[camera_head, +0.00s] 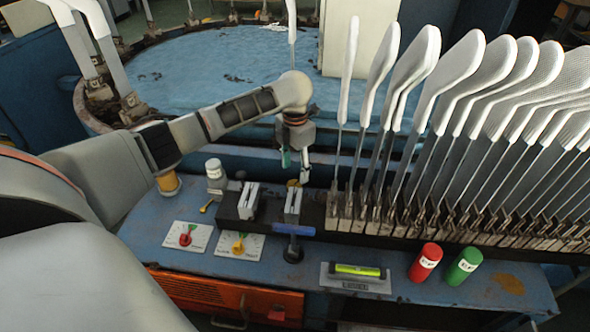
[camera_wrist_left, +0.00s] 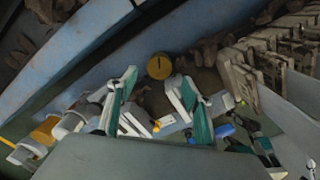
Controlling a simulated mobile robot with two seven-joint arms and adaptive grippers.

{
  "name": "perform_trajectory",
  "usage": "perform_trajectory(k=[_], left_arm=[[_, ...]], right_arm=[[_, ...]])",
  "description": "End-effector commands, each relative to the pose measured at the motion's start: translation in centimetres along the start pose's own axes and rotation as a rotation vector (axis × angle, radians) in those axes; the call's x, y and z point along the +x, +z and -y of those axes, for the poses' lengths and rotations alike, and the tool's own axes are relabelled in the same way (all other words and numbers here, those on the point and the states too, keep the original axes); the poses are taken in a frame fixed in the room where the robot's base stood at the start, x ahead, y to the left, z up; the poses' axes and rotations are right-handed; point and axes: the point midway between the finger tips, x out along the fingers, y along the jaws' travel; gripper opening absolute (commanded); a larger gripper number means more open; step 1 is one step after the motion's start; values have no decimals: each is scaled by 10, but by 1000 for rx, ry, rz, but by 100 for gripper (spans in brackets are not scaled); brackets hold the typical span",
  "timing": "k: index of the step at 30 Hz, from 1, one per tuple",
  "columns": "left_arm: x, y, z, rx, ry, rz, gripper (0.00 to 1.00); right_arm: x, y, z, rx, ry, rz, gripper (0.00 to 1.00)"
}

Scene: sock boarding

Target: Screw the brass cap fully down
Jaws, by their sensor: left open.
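The brass cap (camera_head: 293,183) is a small yellow round thing at the back edge of the blue bench, below my left gripper in the head view. In the left wrist view the cap (camera_wrist_left: 159,67) is a yellow disc with a dark mark on its face. My left gripper (camera_head: 295,163) is open and empty, pointing down over the cap. In the left wrist view the two teal-padded fingers (camera_wrist_left: 153,84) stand apart, with the cap just beyond and between their tips. I cannot tell how far down the cap sits; its underside is hidden. My right gripper is not in view.
A dense row of white sock boards (camera_head: 430,85) stands just right of my gripper. Metal clamp blocks (camera_head: 248,200), a blue T-handle (camera_head: 293,230) and a white-capped bottle (camera_head: 213,169) stand nearby. Red (camera_head: 425,262) and green (camera_head: 463,266) cylinders and a level (camera_head: 357,271) lie in front.

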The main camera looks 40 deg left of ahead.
Motion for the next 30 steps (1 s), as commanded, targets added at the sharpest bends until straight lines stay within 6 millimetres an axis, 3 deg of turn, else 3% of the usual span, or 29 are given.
perform_trajectory(k=[6, 19, 23, 30], left_arm=[[-14, 0, -1, -1, 2, -2, 50], [-15, 0, -2, -43, 4, -1, 50], [-17, 1, -2, -215, 6, 3, 50], [-18, 2, -1, -761, 6, 8, 50]], right_arm=[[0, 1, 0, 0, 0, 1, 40], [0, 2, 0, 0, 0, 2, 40], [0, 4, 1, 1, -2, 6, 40], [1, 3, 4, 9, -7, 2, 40]])
